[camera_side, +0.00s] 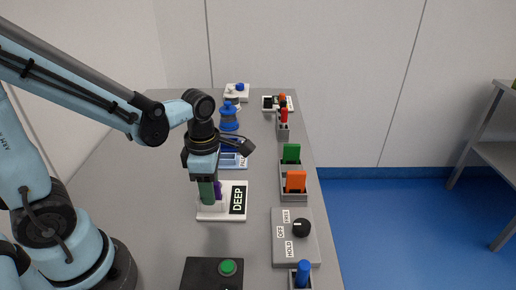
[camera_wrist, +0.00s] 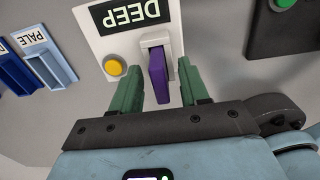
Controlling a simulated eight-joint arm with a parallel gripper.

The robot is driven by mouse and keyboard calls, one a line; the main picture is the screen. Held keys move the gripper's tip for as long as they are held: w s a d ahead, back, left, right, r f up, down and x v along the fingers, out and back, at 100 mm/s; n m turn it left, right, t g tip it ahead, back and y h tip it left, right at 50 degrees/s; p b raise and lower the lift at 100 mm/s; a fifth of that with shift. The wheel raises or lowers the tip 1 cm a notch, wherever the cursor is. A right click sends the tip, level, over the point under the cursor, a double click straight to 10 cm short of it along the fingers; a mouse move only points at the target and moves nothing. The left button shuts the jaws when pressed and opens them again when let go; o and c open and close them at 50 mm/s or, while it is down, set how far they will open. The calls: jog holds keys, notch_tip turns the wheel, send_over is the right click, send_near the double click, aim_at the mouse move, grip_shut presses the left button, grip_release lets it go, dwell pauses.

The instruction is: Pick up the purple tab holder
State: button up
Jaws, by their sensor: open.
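The purple tab holder (camera_wrist: 158,82) stands in a white slotted socket (camera_wrist: 153,41) on the white base labelled DEEP (camera_wrist: 95,43). In the side view, a sliver of the purple tab (camera_side: 218,188) shows beside the green fingers. My gripper (camera_wrist: 158,65) is open, with one green finger on each side of the purple tab. Small gaps show between the tab and both fingers in the wrist view. In the side view, my gripper (camera_side: 206,192) points down over the DEEP base (camera_side: 222,214). A yellow button (camera_wrist: 115,66) sits on the base beside the socket.
A light-blue holder labelled PALE (camera_wrist: 45,55) is beside the base. A black box with a green button (camera_side: 228,268) is in front. A grey dial panel (camera_side: 290,240) and trays with green (camera_side: 291,153) and orange (camera_side: 296,181) tabs line the right table edge.

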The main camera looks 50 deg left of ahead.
grip_shut()
dwell(0.3)
jog(key=shift+r, duration=0.1)
